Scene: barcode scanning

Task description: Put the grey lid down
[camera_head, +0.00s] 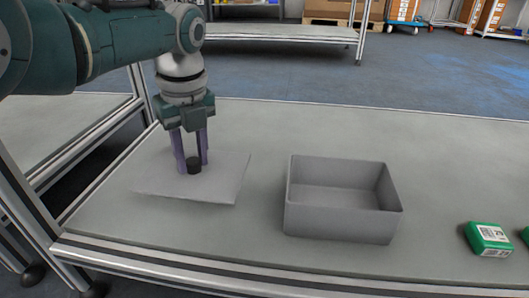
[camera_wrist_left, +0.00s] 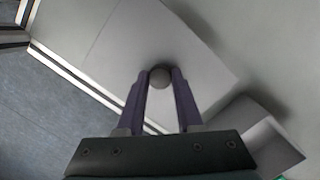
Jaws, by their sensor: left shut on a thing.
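The grey lid (camera_head: 222,185) is a flat square plate with a dark round knob (camera_head: 194,165) in its middle. In the head view it is at the left of the table, left of the open grey box, and looks close to or on the tabletop; I cannot tell if it touches. My left gripper (camera_head: 190,163) points down and is shut on the lid's knob. In the left wrist view the knob (camera_wrist_left: 159,76) sits between the purple fingertips (camera_wrist_left: 160,80), with the lid (camera_wrist_left: 190,50) beyond. My right gripper is not in view.
The open grey box (camera_head: 343,225) stands empty right of the lid, with a gap between. A green box with a label (camera_head: 488,238) lies at the right, with part of another green thing at the edge. The table (camera_head: 430,150) is clear behind them.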

